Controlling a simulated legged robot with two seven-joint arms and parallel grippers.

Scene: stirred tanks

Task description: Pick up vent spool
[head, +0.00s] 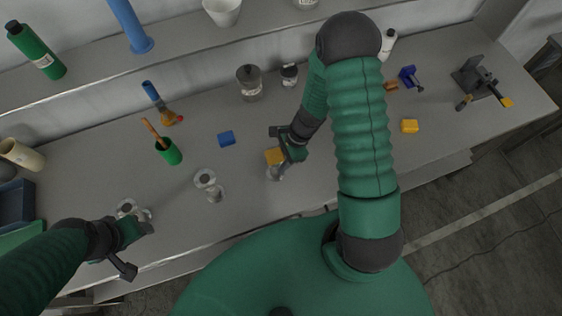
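Several silvery flanged metal pieces stand on the grey bench; I cannot tell which is the vent spool. One metal piece (208,182) stands at the middle left, clear of both grippers. Another metal piece (276,173) is by a yellow block (275,156), just below my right gripper in the picture. A third metal piece (128,207) is partly hidden beside my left gripper. My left gripper (138,250) is open, its fingers apart, near the bench's front edge. My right gripper (281,146) looks open above the bench, with nothing clearly between its fingers.
A green cup (168,152) with a wooden-handled tool, a blue block (226,138) and a jar (249,82) stand on the bench. A vise-like fixture (473,76) and a yellow block (409,126) are at the right. A shelf (180,45) runs along the back.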

